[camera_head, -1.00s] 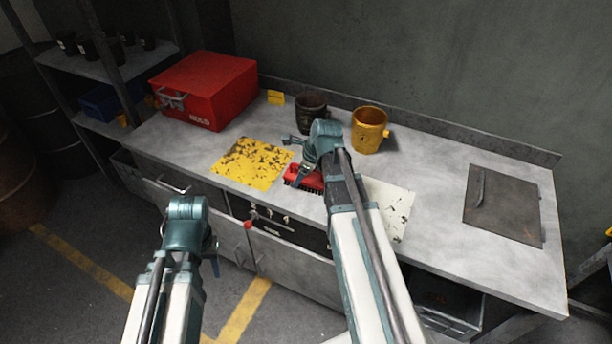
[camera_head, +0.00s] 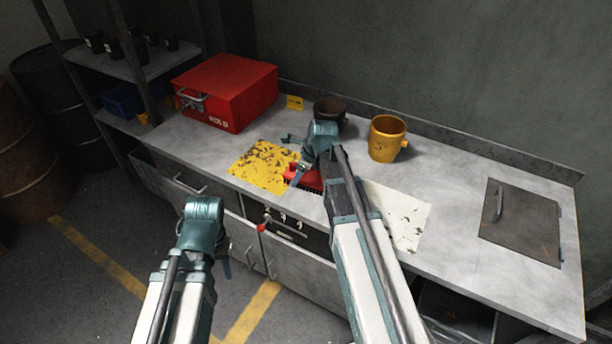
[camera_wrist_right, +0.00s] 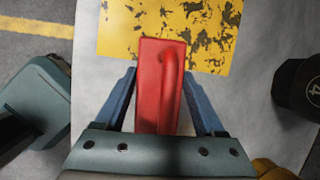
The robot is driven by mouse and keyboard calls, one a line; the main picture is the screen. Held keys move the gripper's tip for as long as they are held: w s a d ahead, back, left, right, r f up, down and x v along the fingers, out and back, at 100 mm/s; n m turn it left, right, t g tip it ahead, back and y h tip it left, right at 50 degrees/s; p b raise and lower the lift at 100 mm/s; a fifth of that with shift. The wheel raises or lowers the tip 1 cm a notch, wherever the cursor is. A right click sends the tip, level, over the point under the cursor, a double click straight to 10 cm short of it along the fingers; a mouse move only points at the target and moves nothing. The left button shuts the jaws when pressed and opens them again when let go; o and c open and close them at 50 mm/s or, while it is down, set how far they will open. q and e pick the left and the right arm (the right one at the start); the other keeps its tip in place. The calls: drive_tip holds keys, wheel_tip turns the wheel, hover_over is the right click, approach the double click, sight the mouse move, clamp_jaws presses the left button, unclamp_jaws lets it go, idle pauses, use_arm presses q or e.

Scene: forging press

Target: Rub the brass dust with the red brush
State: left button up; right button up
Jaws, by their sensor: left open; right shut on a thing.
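The red brush (camera_head: 310,180) is held in my right gripper, low over the bench, at the right edge of a yellow patch. It also shows in the right wrist view (camera_wrist_right: 160,85), between the blue fingers of my right gripper (camera_wrist_right: 162,88). Its far end overlaps the near edge of the yellow patch there. The yellow patch (camera_head: 262,165) is flecked with dark spots; which part is brass dust I cannot tell. A white flecked patch (camera_head: 405,217) lies right of my right arm, partly hidden. My left gripper (camera_head: 226,262) is open and empty in front of the bench.
A red box (camera_head: 225,92) stands at the back left. A dark mug (camera_head: 330,110) and a yellow mug (camera_head: 387,138) stand behind my right gripper. A dark plate with a handle (camera_head: 520,225) lies at the right. Bare bench top (camera_head: 450,180) separates it from the yellow mug.

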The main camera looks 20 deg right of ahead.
drive_tip(key=shift+r, duration=0.1)
wheel_tip(320, 180, up, 6)
drive_tip(key=p, duration=0.6)
idle(0.4)
wheel_tip(320, 180, up, 3)
drive_tip(key=p, duration=0.3)
idle(0.5)
